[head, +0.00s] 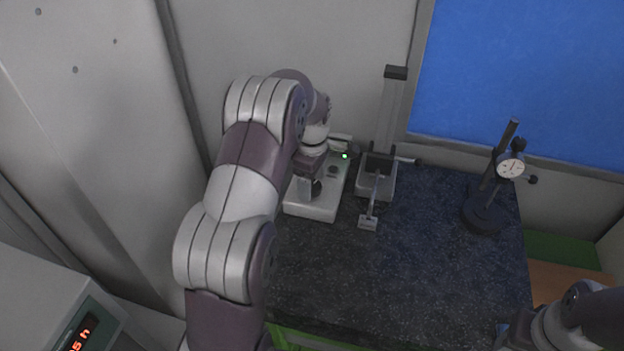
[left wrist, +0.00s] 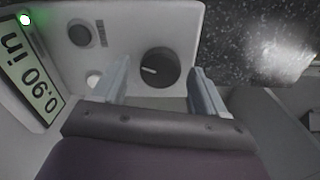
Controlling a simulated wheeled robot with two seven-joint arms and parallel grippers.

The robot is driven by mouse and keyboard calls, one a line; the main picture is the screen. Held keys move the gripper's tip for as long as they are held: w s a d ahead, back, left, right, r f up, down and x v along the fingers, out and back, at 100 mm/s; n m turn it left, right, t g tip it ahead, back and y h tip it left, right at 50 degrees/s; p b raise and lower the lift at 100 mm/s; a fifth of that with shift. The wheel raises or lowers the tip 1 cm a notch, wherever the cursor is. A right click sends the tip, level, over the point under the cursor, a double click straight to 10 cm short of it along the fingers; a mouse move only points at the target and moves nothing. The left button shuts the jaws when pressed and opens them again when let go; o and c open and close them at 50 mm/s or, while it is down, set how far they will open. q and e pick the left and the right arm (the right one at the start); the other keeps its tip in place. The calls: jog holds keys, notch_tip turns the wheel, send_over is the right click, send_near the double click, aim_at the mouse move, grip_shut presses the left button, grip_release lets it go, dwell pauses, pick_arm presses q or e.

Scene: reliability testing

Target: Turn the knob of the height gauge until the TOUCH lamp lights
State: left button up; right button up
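The height gauge's white control box (head: 312,206) stands at the back left of the dark stone plate. Its black knob (left wrist: 159,68) has a white mark pointing left in the left wrist view. My left gripper (left wrist: 162,84) is open, with one finger on each side of the knob and gaps visible between. In the head view my left gripper (head: 308,187) is over the box and partly hides the knob. A green lamp (left wrist: 25,19) is lit on the box; its label is not readable.
The gauge column (head: 392,110) stands right of the box, its arm reaching forward above a small light block (head: 368,222). A dial indicator stand (head: 483,212) is farther right. The front of the stone plate (head: 400,285) is clear. My right arm shows at the lower right.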

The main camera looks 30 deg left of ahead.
pick_arm(q)
jog(key=shift+r, duration=0.2)
jog(key=shift+w+r+b, duration=0.1)
jog(key=shift+r+b, duration=0.45)
jog(key=shift+b, duration=0.05)
notch_tip(320, 180, up, 11)
jog(key=p, duration=0.9)
